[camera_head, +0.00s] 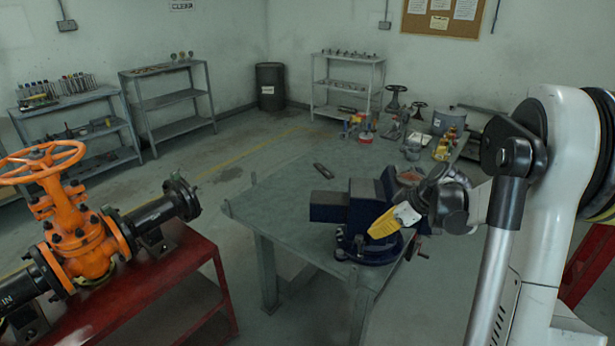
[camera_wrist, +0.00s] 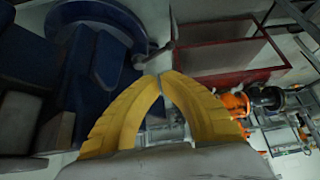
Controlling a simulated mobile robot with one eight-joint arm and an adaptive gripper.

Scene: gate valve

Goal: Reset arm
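My gripper (camera_head: 375,234) has yellow fingers and hangs beside the blue vise (camera_head: 362,200), pointing down and left in the head view. In the wrist view my gripper (camera_wrist: 162,74) shows both fingertips meeting, with nothing held between them. The blue vise (camera_wrist: 90,75) fills the left of the wrist view, close to the fingers. Whether the fingers touch it I cannot tell. The orange gate valve (camera_head: 78,240) stands with its handwheel on a red bench at the left. Part of it shows at the right of the wrist view (camera_wrist: 236,103).
The vise is on a grey workbench (camera_head: 275,210), whose far right end holds tools, small handwheels and containers. The red bench (camera_head: 175,268) stands to the left across a floor gap. Shelves (camera_head: 170,100) and a dark barrel (camera_head: 270,87) line the walls.

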